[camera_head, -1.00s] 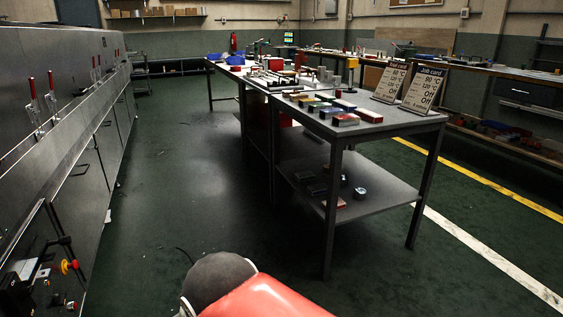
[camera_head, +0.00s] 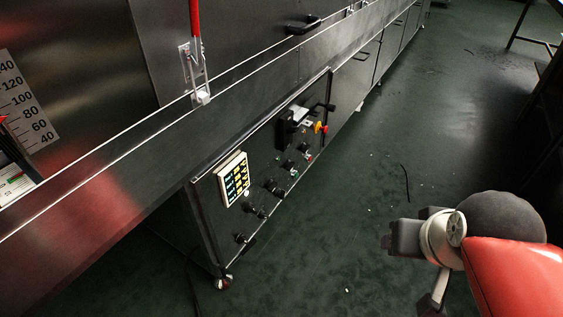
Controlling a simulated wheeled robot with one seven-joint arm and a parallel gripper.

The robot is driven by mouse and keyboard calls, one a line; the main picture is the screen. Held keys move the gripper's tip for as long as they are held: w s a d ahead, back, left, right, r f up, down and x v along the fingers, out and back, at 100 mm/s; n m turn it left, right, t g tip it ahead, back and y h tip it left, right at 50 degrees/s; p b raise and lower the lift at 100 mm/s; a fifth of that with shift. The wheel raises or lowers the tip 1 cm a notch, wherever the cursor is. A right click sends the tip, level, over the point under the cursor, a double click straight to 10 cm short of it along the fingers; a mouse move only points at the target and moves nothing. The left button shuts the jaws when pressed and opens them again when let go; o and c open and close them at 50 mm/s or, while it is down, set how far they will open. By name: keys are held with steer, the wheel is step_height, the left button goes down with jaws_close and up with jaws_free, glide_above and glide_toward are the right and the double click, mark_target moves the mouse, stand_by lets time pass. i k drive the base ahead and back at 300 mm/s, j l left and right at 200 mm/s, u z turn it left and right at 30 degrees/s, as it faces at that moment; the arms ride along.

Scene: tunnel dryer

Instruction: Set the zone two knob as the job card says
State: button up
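The dryer's control panel (camera_head: 215,232) is on its lower front, in the middle of the head view. Several small dark knobs (camera_head: 274,188) run in a slanting row along it. Their labels and settings are too small to read, so I cannot tell which is zone two. A display with yellow and green characters (camera_head: 234,179) sits above the near knobs. My gripper (camera_head: 388,236) seems to be the grey end of my arm at the lower right, well apart from the panel. Its fingers are not clear, and I see nothing held. No job card is in view.
A red-and-yellow button (camera_head: 321,128) and a black box (camera_head: 292,125) sit at the panel's far end. A red-handled lever (camera_head: 195,45) stands above the ledge. A printed scale (camera_head: 28,105) is at far left. The green floor (camera_head: 345,205) between panel and arm is mostly clear.

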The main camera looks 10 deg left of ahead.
mark_target(271, 185)
steer(key=i+j, duration=0.1)
steer(key=j, duration=0.25)
steer(key=i+j, duration=0.1)
steer(key=j, duration=0.3)
steer(key=i+j, duration=0.15)
steer(key=j, duration=0.2)
steer(key=i+j, duration=0.1)
steer(key=j, duration=0.3)
